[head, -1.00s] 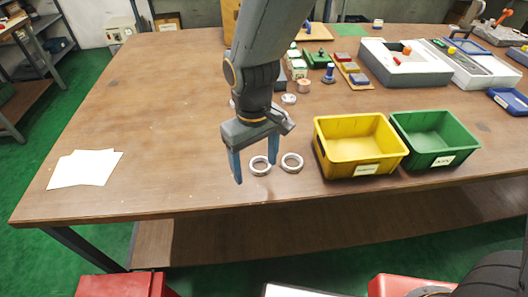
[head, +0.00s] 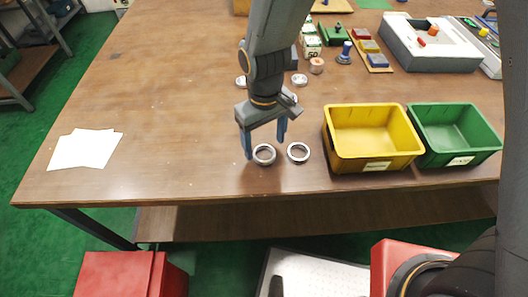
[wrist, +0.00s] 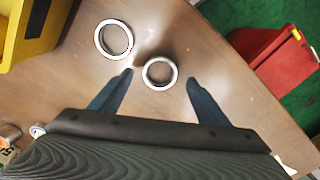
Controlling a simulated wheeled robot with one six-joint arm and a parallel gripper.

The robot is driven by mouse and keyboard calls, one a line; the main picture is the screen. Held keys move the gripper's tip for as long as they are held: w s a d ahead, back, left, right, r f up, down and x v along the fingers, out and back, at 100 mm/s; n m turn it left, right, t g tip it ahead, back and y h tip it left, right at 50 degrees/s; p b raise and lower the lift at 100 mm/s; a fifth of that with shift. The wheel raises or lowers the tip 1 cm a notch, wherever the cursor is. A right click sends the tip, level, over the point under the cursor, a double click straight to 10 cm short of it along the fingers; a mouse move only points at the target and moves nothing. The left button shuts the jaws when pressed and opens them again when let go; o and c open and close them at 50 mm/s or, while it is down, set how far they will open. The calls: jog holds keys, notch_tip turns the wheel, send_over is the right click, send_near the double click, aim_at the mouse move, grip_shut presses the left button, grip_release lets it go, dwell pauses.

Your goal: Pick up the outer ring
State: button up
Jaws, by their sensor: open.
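Two silver metal rings lie flat and apart on the brown table. The left ring (head: 264,154) is beside my gripper's near finger; the right ring (head: 298,152) is closer to the yellow bin. In the wrist view the ring by the bin (wrist: 101,46) looks slightly larger and thinner-walled than the other ring (wrist: 147,76). I cannot tell for certain which one is the outer ring. My gripper (head: 265,149) points down, open and empty. In the wrist view the smaller-looking ring appears between the gripper's fingertips (wrist: 160,75), with no visible contact.
A yellow bin (head: 374,154) and a green bin (head: 458,147) stand to the right of the rings. Small ring-like parts (head: 299,79) and a copper-coloured cylinder (head: 316,65) lie behind. White papers (head: 85,149) lie at left. The table's left half is mostly clear.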

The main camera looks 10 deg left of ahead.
aim_at(264, 153)
jog(key=shift+f+p, duration=0.3)
jog(key=shift+f, duration=1.35)
jog(key=c, duration=1.2)
jog(key=shift+r, duration=0.15)
